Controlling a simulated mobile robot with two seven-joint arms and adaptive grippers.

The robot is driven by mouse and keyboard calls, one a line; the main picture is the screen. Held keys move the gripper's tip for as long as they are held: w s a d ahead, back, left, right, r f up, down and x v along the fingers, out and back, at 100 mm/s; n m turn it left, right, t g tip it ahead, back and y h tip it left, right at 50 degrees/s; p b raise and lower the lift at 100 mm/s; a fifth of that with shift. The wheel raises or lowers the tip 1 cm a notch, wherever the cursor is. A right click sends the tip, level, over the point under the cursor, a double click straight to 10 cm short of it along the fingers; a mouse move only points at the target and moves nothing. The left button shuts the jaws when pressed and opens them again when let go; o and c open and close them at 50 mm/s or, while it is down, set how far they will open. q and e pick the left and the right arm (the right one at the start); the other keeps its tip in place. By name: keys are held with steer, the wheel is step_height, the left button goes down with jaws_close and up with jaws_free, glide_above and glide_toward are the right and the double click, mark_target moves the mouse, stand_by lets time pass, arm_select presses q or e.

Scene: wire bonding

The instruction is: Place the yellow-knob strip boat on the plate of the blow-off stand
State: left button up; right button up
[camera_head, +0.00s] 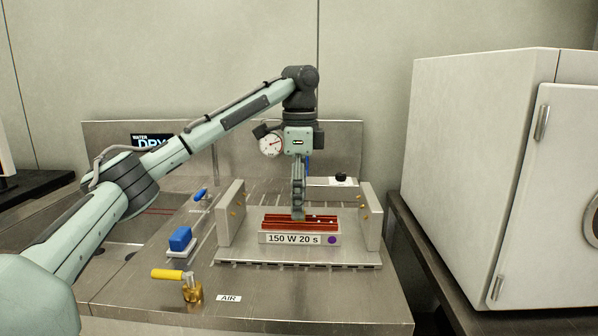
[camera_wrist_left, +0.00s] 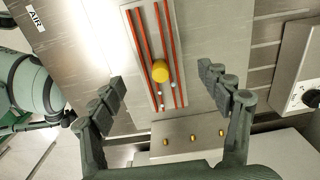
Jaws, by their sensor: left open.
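The strip boat (camera_head: 272,223) is a pale tray with red strips. It rests on the flat plate (camera_head: 350,254) of the blow-off stand, between two upright side blocks. A label reading "150 W 20 s" with a purple dot (camera_head: 332,239) is at its front. In the left wrist view the boat (camera_wrist_left: 148,30) carries a round yellow knob (camera_wrist_left: 160,71); the gripper hides the knob in the head view. My left gripper (camera_head: 298,213) points down over the boat. In the left wrist view its fingers (camera_wrist_left: 165,83) are open, one on either side of the knob and apart from it.
The upright blocks (camera_head: 231,213) (camera_head: 370,216) with small brass nozzles flank the boat closely. A gauge (camera_head: 270,145) shows behind. A large pale cabinet (camera_head: 475,170) stands at right.

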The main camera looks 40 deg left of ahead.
arm_select(q)
step_height(320, 180, up, 7)
steer(key=shift+r, duration=0.1)
stand_by(2.3)
